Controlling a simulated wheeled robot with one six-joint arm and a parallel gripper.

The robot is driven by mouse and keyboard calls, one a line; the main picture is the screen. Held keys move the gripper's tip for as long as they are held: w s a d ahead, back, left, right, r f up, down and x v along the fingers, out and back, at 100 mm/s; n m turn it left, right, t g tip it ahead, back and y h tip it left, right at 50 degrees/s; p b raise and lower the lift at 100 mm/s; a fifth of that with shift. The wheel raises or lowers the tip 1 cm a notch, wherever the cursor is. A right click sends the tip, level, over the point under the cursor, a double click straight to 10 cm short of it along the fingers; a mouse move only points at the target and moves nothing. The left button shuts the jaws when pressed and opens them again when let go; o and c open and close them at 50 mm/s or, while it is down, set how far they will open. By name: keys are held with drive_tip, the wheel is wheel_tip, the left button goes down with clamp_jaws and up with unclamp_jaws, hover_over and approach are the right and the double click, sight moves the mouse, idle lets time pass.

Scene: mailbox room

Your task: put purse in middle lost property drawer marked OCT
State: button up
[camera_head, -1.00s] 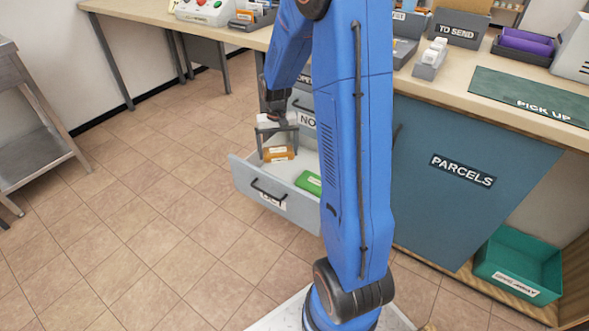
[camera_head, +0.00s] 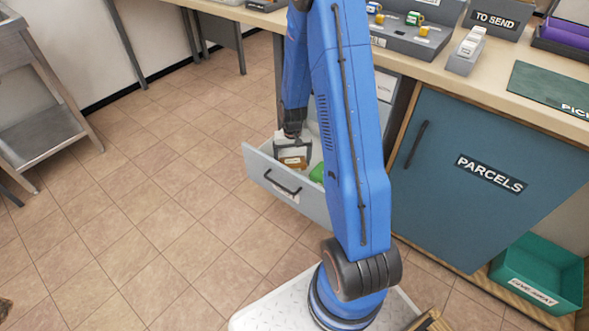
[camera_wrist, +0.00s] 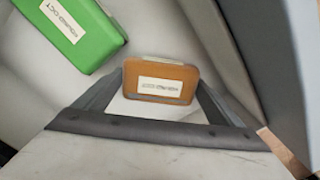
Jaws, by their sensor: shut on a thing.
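The brown purse (camera_head: 293,164) has a pale label and is between the fingers of my gripper (camera_head: 292,153), which is shut on it. In the wrist view the purse (camera_wrist: 160,82) lies flat between the two dark fingers (camera_wrist: 158,92). They hang inside the open grey drawer (camera_head: 318,206), low and behind its front panel. The drawer front has a dark handle and a label too small to read now. I cannot tell whether the purse touches the drawer floor (camera_wrist: 45,105). A green item (camera_wrist: 70,30) labelled FOUND OCT lies in the drawer to the left of the purse.
My arm hides part of the drawer and the unit behind it. The blue PARCELS door (camera_head: 480,180) is to the right, with a teal crate (camera_head: 540,275) below. A metal stand (camera_head: 45,130) is at left. The tiled floor between is clear.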

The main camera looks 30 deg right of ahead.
drive_tip(key=shift+f, duration=2.25)
drive_tip(key=o, duration=0.9)
drive_tip(key=shift+f, duration=0.1)
